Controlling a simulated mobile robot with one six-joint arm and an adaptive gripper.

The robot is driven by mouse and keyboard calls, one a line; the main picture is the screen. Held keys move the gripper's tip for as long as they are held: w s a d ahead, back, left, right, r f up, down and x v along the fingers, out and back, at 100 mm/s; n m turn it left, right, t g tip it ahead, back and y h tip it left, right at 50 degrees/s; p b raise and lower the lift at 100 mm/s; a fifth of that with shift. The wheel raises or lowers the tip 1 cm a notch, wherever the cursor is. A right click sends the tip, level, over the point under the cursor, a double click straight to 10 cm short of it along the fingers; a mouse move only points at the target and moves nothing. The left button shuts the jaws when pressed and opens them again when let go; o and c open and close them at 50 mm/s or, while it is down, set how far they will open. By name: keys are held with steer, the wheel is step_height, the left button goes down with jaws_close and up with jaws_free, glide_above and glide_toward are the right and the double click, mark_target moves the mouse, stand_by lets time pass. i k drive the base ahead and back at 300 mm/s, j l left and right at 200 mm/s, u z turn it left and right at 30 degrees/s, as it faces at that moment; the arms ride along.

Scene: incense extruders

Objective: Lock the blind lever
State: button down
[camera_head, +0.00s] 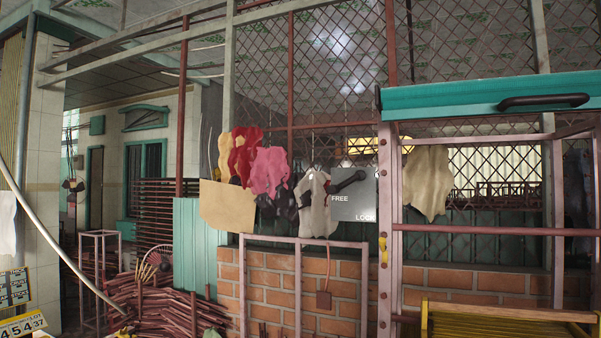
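A grey plate (368,192) marked FREE and LOCK is mounted on the mesh wall, right of the picture's middle. A dark lever (347,182) lies across the plate's upper part, tilted up to the right, above the word FREE. The word LOCK is at the plate's lower right. Hanging cloths partly cover the plate's left side. A teal blind housing (450,97) with a black handle (543,101) is at the upper right. My gripper is not in view.
Cloths hang left of the plate, including a pink one (269,171) and a pale one (316,203). A pinkish metal frame (305,241) stands below, before a brick wall (433,298). A yellow slatted rack (490,325) is at the lower right. Sticks (165,310) are piled at the lower left.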

mark_target(359, 175)
steer(key=i+j+z, duration=0.1)
steer(key=j, duration=0.25)
steer(key=i+j+z, duration=0.1)
steer(key=i+j, duration=0.2)
steer(key=i+j+z, duration=0.1)
steer(key=j, duration=0.35)
steer(key=i+j+z, duration=0.1)
steer(key=i+j, duration=0.15)
steer(key=j, duration=0.15)
